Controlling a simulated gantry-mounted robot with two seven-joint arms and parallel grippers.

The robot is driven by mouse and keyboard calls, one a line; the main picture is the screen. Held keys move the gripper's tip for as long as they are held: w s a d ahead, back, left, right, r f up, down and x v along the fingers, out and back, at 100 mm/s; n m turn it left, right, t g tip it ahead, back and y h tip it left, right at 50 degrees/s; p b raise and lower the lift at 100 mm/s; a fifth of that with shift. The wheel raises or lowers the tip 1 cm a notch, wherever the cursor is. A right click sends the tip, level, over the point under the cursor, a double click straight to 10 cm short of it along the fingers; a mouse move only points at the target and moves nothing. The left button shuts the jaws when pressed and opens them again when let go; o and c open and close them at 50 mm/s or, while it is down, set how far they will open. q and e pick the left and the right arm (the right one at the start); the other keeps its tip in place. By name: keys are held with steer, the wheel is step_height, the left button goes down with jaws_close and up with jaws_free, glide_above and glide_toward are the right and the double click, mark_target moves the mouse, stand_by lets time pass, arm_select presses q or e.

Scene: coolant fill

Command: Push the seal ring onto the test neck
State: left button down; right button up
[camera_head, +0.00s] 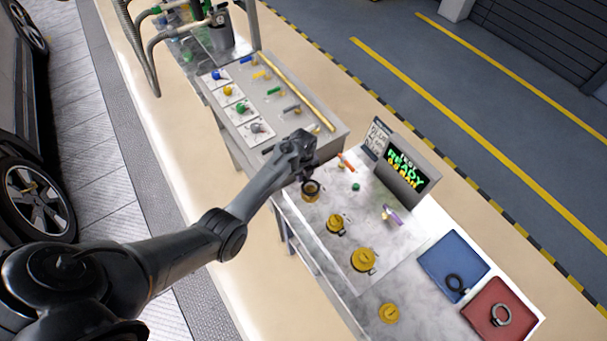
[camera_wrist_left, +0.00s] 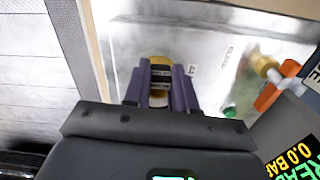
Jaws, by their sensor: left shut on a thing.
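My left gripper (camera_head: 308,178) hangs over the far-left end of the marble-topped bench. A black ring (camera_head: 311,190) shows right below its fingertips, with a yellow-brown neck inside or under it. In the left wrist view, my left gripper (camera_wrist_left: 160,93) has its purple fingers shut on a dark thing (camera_wrist_left: 160,76), apparently the seal ring. A yellow neck (camera_wrist_left: 160,60) shows just beyond it. I cannot tell whether the ring is around the neck or just above it. Two more yellow necks (camera_head: 336,223) (camera_head: 363,260) stand nearer on the bench. My right gripper is not in view.
A display (camera_head: 406,172) reading READY stands behind the bench top. An orange-handled tool (camera_head: 346,162), a green piece (camera_head: 355,187) and a purple piece (camera_head: 392,216) lie nearby. A blue tray (camera_head: 437,251) and a red tray (camera_head: 480,313) each hold a ring. A yellow cap (camera_head: 389,313) lies in front.

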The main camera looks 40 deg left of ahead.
arm_select(q)
steer(key=shift+p, duration=0.65)
stand_by(1.5)
steer(key=shift+f+b, duration=0.35)
steer(key=shift+f, duration=0.1)
stand_by(0.3)
steer(key=shift+f+b, duration=0.8)
steer(key=shift+f, duration=0.2)
steer(key=shift+f+b, duration=0.65)
steer(key=shift+f, duration=0.2)
steer(key=c, duration=0.8)
jaws_free()
steer(key=shift+c, duration=0.2)
steer(key=shift+r, duration=0.1)
step_height(320, 180, up, 9)
steer(key=shift+r+p, duration=0.1)
steer(key=shift+p, duration=0.55)
steer(key=shift+r, duration=0.75)
